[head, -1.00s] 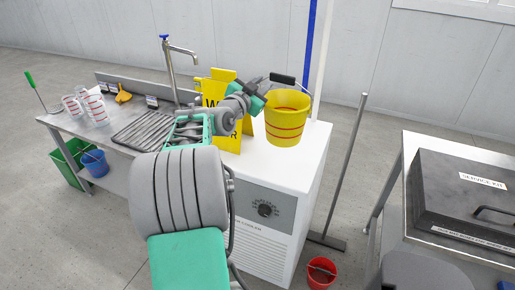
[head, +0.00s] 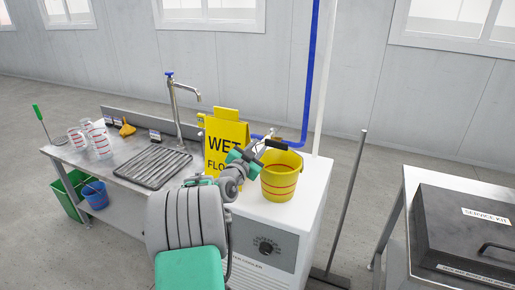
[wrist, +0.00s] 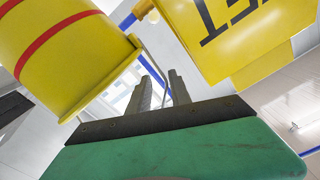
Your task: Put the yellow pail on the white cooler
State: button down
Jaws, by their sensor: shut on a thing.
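The yellow pail (head: 281,178) with red bands is upright over the top of the white cooler (head: 310,200). I cannot tell for sure whether its base touches the top. In the wrist view the pail (wrist: 70,50) fills the left side. My gripper's fingers (wrist: 160,88) are close together there; what is between them is hard to see.
A yellow wet floor sign (head: 226,148) stands close to the left of the pail. The steel sink bench (head: 125,170) with a tap (head: 178,105) and jugs (head: 100,140) is further left. A squeegee pole (head: 345,205) leans at the cooler's right. A black service kit (head: 465,220) sits on the right table.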

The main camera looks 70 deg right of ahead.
jog(key=c, duration=1.2)
grip_release()
jog(key=shift+o, duration=0.2)
jog(key=shift+a, duration=0.15)
jog(key=w+a+b, duration=0.1)
jog(key=a+b, duration=0.2)
jog(key=a, duration=0.9)
jog(key=w+a+f+n+t+y, duration=0.3)
jog(key=w+a+f+n+y, duration=0.15)
jog(key=w+a, duration=0.55)
jog(key=w+a+f+n+t+y, duration=0.4)
jog(key=w+a+n+y, duration=0.15)
jog(key=w+a, duration=0.45)
jog(key=s+a+f+n+y, duration=0.1)
jog(key=a+n+y, duration=0.25)
jog(key=a, duration=0.65)
jog(key=a+f+n+y, duration=0.2)
jog(key=a+n, duration=0.2)
jog(key=a, duration=0.6)
jog(key=s+a+r+n+g+y+p, duration=0.1)
jog(key=s+a+n, duration=0.2)
jog(key=a, duration=0.3)
jog(key=s+a+n+g+y+p, duration=0.1)
jog(key=s+a+n, duration=0.2)
jog(key=a, duration=0.3)
jog(key=shift+s+r+n, duration=0.2)
jog(key=shift+r+n, duration=0.15)
